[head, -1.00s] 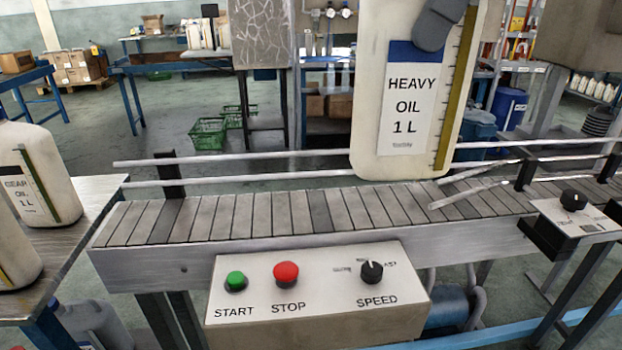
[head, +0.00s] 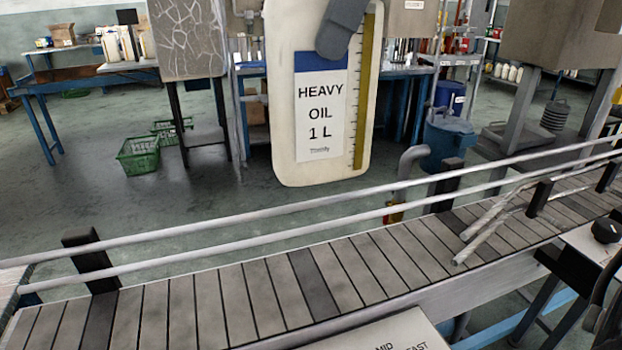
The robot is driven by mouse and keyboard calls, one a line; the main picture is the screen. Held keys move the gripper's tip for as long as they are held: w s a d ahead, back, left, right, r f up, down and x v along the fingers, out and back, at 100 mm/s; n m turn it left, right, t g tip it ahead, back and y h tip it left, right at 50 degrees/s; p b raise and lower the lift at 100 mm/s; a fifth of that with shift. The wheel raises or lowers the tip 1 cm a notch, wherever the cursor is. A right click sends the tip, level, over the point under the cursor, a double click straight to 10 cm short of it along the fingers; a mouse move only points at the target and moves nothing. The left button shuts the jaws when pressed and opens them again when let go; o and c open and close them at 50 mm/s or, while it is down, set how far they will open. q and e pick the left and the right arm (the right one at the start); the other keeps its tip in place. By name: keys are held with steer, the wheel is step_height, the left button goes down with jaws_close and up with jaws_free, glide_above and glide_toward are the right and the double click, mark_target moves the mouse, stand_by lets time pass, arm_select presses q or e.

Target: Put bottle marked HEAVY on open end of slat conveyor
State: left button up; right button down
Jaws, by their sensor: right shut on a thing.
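The cream bottle marked HEAVY OIL 1 L (head: 280,120) hangs upright in the upper middle of the head view, its top cut off by the picture edge. A grey finger of my right gripper (head: 345,28) lies against its upper front; the gripper is shut on the bottle. The slat conveyor (head: 230,303) runs from lower left to upper right. In the picture, the bottle's base is above the conveyor's far rails, with a gap; its exact depth is unclear. My left gripper is not in view.
Two long guard rails (head: 230,240) line the conveyor's far side on dark posts. Angled guide bars (head: 490,232) stand over the slats at right. The slats left of them are bare. A control box (head: 390,333) sits at the near side. Green baskets (head: 138,155) lie on the floor behind.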

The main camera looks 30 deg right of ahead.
mark_target(322, 144)
step_height(322, 144, down, 13)
steer(key=shift+s+r+b, duration=0.1)
steer(key=shift+b, duration=1.15)
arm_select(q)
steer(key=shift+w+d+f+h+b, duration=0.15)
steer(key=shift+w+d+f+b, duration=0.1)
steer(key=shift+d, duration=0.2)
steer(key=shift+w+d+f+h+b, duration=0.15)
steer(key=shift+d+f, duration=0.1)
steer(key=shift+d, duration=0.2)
arm_select(e)
step_height(322, 144, down, 6)
steer(key=shift+r, duration=0.2)
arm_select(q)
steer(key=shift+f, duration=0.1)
arm_select(e)
steer(key=shift+f, duration=0.1)
steer(key=c, duration=0.5)
jaws_free()
steer(key=shift+f, duration=0.2)
steer(key=shift+c, duration=0.2)
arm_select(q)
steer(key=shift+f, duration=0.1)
arm_select(e)
steer(key=o, duration=0.4)
steer(key=shift+r, duration=0.1)
steer(key=shift+o, duration=0.2)
